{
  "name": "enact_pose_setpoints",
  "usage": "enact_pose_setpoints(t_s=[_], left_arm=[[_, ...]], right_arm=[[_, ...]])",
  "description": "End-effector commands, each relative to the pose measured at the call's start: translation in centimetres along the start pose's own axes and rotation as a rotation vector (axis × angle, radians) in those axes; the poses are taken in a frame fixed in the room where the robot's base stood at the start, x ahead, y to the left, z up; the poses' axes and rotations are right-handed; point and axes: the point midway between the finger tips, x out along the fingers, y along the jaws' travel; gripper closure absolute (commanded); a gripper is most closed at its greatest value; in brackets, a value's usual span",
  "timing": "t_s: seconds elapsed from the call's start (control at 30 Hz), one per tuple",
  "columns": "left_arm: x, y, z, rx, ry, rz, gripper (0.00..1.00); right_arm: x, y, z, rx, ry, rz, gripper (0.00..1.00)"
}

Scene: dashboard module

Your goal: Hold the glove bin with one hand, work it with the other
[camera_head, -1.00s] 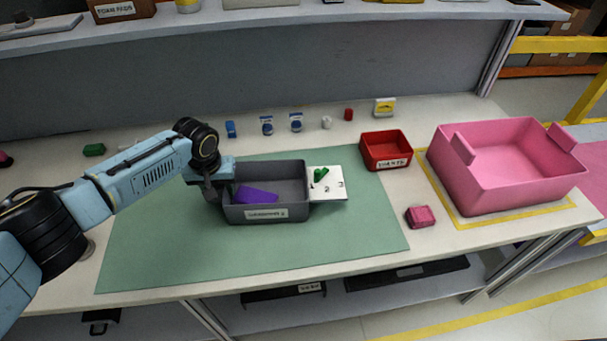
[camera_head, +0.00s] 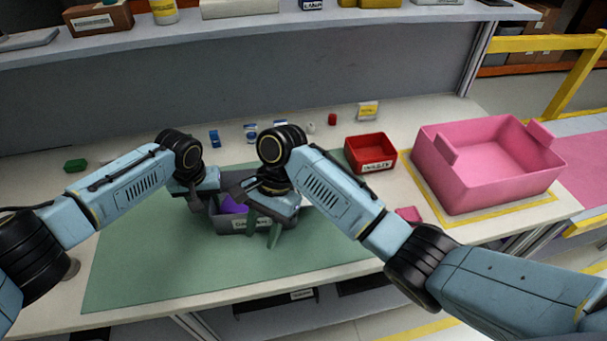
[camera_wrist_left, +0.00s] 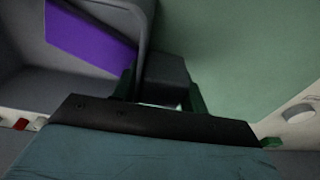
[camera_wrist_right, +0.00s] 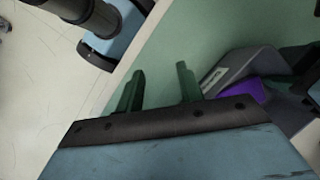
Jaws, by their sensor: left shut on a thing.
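The grey glove bin (camera_head: 225,226) stands on the green mat (camera_head: 140,260), with a flat purple piece (camera_head: 234,204) inside it. My left gripper (camera_head: 206,203) is shut on the bin's left side; in the left wrist view a dark grey block of the bin (camera_wrist_left: 165,68) sits between its fingers. My right gripper (camera_head: 262,230) is over the bin's front right, fingers pointing down. Its fingers are apart with nothing between them in the right wrist view (camera_wrist_right: 160,88). My right arm hides the bin's right end and the white card there.
A red bin (camera_head: 370,155) stands to the right behind my right arm. A large pink tote (camera_head: 465,185) stands further right. A pink block (camera_head: 408,214) is partly hidden by my right arm. Several small items line the back. The mat's front left is clear.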

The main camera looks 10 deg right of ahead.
Motion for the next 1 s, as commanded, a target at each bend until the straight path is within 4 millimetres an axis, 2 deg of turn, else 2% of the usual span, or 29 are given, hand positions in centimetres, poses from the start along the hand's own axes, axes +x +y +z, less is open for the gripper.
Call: enact_pose_setpoints(t_s=[0.03,0.1,0.2,0.3,0.4,0.57,0.8,1.0], left_arm=[[0.1,0.0,0.1,0.000,-0.002,-0.001,0.93],[0.1,0.0,0.1,0.000,-0.002,-0.001,0.93],[0.1,0.0,0.1,0.001,-0.002,-0.001,0.93],[0.1,0.0,0.1,0.001,-0.002,-0.001,0.93],[0.1,0.0,0.1,0.001,-0.003,-0.001,0.93],[0.1,0.0,0.1,0.001,-0.003,-0.001,0.93],[0.1,0.0,0.1,0.001,-0.003,-0.001,0.93],[0.1,0.0,0.1,0.001,-0.003,-0.001,0.93]], right_arm=[[-3.0,-0.5,-1.9,0.053,0.074,0.002,0.63],[-6.6,-0.8,-4.4,0.145,0.171,0.000,0.63],[-11.2,-1.1,-7.2,0.262,0.286,-0.014,0.63],[-14.8,-1.0,-9.0,0.355,0.366,-0.032,0.63],[-17.1,-0.9,-9.9,0.414,0.414,-0.045,0.63],[-18.1,-0.8,-10.5,0.449,0.439,-0.053,0.63],[-15.9,-0.7,-11.3,0.449,0.432,-0.052,0.63],[-15.1,-1.0,-11.8,0.444,0.436,-0.065,0.63]])
